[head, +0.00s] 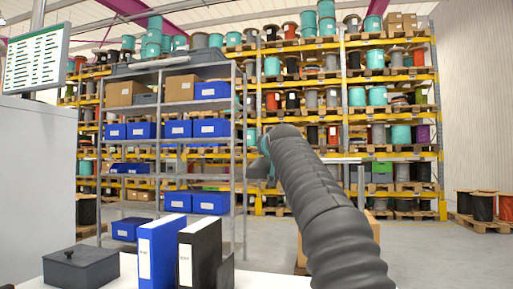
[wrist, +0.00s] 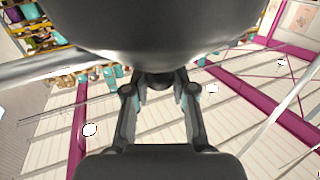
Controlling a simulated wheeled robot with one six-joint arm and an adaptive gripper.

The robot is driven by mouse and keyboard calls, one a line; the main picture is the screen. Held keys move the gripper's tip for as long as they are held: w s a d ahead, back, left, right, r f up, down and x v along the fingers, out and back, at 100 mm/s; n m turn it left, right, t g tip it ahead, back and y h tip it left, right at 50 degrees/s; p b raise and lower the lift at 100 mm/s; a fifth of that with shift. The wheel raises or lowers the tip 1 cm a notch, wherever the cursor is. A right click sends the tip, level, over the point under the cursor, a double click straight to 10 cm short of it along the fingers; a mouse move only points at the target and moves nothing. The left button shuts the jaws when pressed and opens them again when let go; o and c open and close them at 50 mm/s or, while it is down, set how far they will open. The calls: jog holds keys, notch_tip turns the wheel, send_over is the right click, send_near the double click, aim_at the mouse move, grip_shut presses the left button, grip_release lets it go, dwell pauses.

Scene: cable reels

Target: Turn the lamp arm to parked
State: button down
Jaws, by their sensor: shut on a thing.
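My gripper (wrist: 158,90) shows in the wrist view, its two dark fingers with teal pads on either side of a small dark part (wrist: 158,79). That part sits under a large rounded dark body (wrist: 160,25), which looks like the lamp head. A grey bar (wrist: 45,68) runs in from the left towards it and may be the lamp arm. In the head view my ribbed dark arm rises to the middle and hides the gripper's fingers. A pale horizontal bar (head: 345,160) shows behind my arm; I cannot tell if it is the lamp arm.
A white table carries a dark lidded box (head: 82,268), a blue binder (head: 162,250) and a black binder (head: 200,252). Behind stands a grey shelf with blue bins (head: 212,90), then a tall yellow rack (head: 441,130) of cable reels. Open floor (head: 430,250) lies at right.

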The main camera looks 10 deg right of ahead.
jog(key=shift+w+d+r, duration=0.1)
jog(key=shift+w, duration=0.05)
dwell(0.4)
jog(key=c, duration=1)
grip_release()
jog(key=shift+w+d, duration=0.1)
jog(key=shift+d, duration=0.05)
jog(key=shift+o, duration=0.2)
jog(key=shift+s, duration=0.4)
jog(key=s, duration=1.1)
jog(key=shift+s, duration=0.15)
